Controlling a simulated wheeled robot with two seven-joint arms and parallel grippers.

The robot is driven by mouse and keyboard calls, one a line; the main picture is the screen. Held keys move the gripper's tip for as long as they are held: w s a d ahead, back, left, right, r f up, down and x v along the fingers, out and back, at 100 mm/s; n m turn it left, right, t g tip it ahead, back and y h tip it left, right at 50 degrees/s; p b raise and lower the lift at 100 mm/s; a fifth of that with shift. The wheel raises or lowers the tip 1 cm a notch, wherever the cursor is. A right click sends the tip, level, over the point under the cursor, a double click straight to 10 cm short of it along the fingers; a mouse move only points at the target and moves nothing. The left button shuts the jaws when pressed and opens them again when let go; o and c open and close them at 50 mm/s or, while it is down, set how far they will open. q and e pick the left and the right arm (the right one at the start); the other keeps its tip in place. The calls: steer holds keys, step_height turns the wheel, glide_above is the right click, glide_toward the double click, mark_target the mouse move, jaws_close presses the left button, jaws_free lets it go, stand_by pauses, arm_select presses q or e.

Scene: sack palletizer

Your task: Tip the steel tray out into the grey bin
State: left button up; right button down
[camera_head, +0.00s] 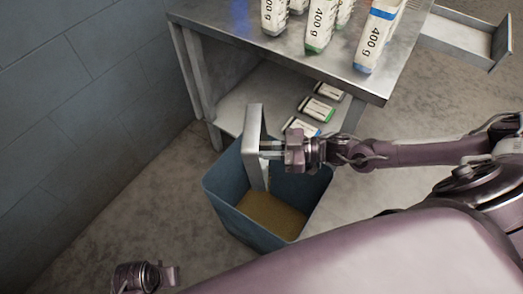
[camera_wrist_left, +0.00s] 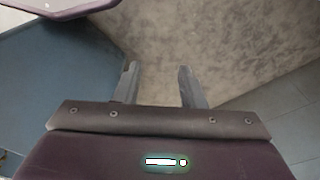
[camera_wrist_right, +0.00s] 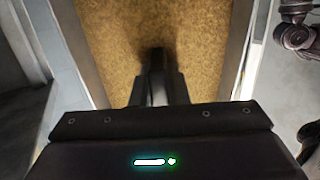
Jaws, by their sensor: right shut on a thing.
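The grey bin (camera_head: 230,205) stands on the floor in front of the bench, its open top facing up. Brown material (camera_head: 272,215) covers its bottom. The steel tray (camera_head: 253,150) is tipped steeply on edge, partly inside the bin mouth, with its upper end above the rim. My right gripper (camera_head: 268,150) is shut on the tray over the bin; its closed fingers (camera_wrist_right: 158,85) show in the right wrist view, with brown material beyond them. Whether anything is left in the tray is hidden. My left gripper (camera_head: 172,275) is low at the bottom left, away from the bin. Its fingers (camera_wrist_left: 158,88) are apart and empty.
A metal bench (camera_head: 230,25) behind the bin carries several upright 400 g packs (camera_head: 378,35). More packs (camera_head: 317,109) lie on its lower shelf. A block wall (camera_head: 80,100) runs along the left. An empty metal tray-like shelf (camera_head: 465,35) is at top right.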

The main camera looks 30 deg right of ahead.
steer(key=shift+s+d+f+t+y+b, duration=0.1)
steer(key=shift+s+d+t+y+b, duration=0.3)
steer(key=shift+d+y+b, duration=0.3)
steer(key=shift+s+d+f+b, duration=0.1)
steer(key=shift+s+f+b, duration=0.1)
steer(key=shift+b, duration=0.4)
arm_select(q)
steer(key=shift+m+t+h, duration=0.3)
steer(key=shift+t, duration=0.2)
steer(key=shift+d+r+b, duration=0.1)
steer(key=shift+d+r, duration=0.25)
steer(key=shift+r, duration=0.5)
steer(key=shift+d+r+b, duration=0.15)
steer(key=shift+d+r, duration=0.2)
steer(key=shift+r, duration=0.5)
steer(key=shift+d+r+b, duration=0.1)
steer(key=shift+d+r, duration=0.25)
steer(key=shift+r, duration=0.5)
arm_select(e)
steer(key=shift+s+d+r+t+y, duration=0.15)
steer(key=shift+d+r+t+y, duration=0.25)
steer(key=shift+y, duration=0.3)
